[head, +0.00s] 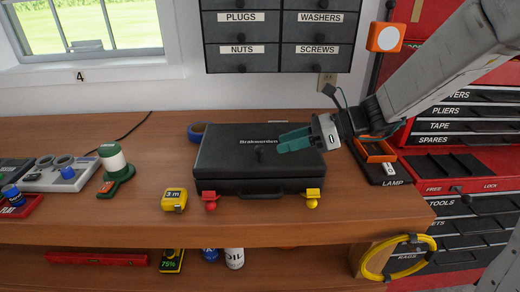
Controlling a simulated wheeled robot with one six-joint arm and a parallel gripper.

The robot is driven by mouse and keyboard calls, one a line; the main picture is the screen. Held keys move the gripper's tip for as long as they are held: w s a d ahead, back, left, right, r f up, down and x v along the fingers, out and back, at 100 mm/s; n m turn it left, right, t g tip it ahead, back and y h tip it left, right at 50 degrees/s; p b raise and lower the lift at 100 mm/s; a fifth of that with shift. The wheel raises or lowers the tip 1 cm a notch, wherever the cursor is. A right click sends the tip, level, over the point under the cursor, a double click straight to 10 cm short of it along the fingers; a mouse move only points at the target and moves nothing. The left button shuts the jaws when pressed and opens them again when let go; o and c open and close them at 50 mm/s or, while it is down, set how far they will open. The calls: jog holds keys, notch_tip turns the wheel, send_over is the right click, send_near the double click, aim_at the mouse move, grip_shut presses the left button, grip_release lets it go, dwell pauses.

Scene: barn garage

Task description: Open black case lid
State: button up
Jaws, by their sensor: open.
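The black case (225,165) lies on the wooden workbench with its lid closed and its handle facing the front edge. My gripper (280,143) reaches in from the right, with teal fingers over the right part of the lid. Its jaws look apart with nothing between them. I cannot tell from this view whether the fingers touch the lid.
A yellow tape measure (174,199) is left of the case, with a green and white object (114,165) farther left. A blue tape roll (197,132) is behind it. An orange-framed lamp tray (375,150) is at right. The bench front (250,228) is clear.

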aim_at(260, 149)
jog(key=x, duration=0.7)
jog(key=shift+a+f, duration=0.15)
jog(key=shift+a, duration=0.2)
grip_shut()
jog(key=shift+w+d, duration=0.1)
